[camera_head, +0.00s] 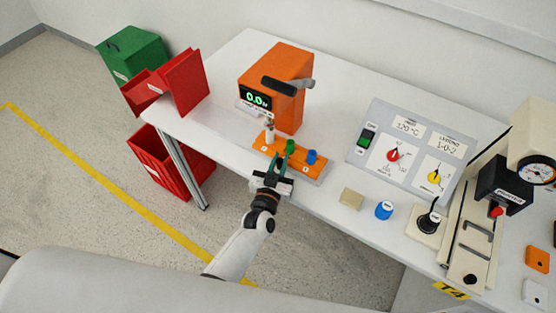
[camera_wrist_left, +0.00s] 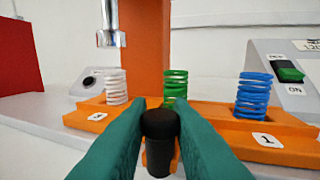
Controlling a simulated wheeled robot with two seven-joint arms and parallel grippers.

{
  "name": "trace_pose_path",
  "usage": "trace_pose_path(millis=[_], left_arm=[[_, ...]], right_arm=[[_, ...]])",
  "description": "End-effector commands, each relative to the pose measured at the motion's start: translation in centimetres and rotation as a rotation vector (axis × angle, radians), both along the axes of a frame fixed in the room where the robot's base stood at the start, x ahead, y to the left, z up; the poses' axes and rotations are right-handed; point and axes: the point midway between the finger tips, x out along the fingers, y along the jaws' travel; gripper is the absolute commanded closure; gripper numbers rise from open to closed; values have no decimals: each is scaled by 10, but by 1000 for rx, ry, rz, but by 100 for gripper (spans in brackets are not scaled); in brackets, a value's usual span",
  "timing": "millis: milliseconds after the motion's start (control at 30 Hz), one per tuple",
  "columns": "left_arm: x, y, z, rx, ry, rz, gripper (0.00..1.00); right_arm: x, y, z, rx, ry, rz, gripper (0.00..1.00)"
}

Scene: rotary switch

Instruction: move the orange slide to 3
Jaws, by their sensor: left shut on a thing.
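The orange slide (camera_head: 317,173) lies on the table in front of the orange tester. It carries a white, a green (camera_head: 290,146) and a blue spring (camera_head: 311,157). In the left wrist view the slide (camera_wrist_left: 215,112) shows a plate marked 1 by the blue spring (camera_wrist_left: 253,95) and another plate by the white spring (camera_wrist_left: 116,86), not clearly readable. The metal plunger (camera_wrist_left: 110,25) hangs over the white spring. My left gripper (camera_head: 276,166) is shut on the black knob (camera_wrist_left: 159,126) at the slide's front middle. My right gripper is out of view.
The orange tester (camera_head: 272,65) reads 0.0 and stands behind the slide. A grey panel (camera_head: 413,137) with red and yellow knobs is to the right. A beige block (camera_head: 351,199) and a blue cap (camera_head: 384,210) lie near the front edge. A red bin (camera_head: 185,83) is left.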

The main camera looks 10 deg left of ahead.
Motion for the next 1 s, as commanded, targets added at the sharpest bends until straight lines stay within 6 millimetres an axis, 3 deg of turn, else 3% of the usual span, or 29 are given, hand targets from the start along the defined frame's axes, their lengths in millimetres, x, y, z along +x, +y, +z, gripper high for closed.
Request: trace_pose_path(millis=[300, 333, 367, 767, 1000], left_arm=[[-2, -5, -3, -2, 7, -8, 100], [-2, -5, -3, -2, 7, -8, 76], [-2, -5, -3, -2, 7, -9, 75], [-7, -4, -2, -2, 4, -7, 75], [-49, 0, -5, -2, 9, -6, 75]], right_arm=[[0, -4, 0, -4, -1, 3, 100], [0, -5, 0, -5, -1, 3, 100], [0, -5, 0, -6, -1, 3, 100], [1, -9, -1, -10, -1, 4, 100], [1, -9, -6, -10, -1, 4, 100]])
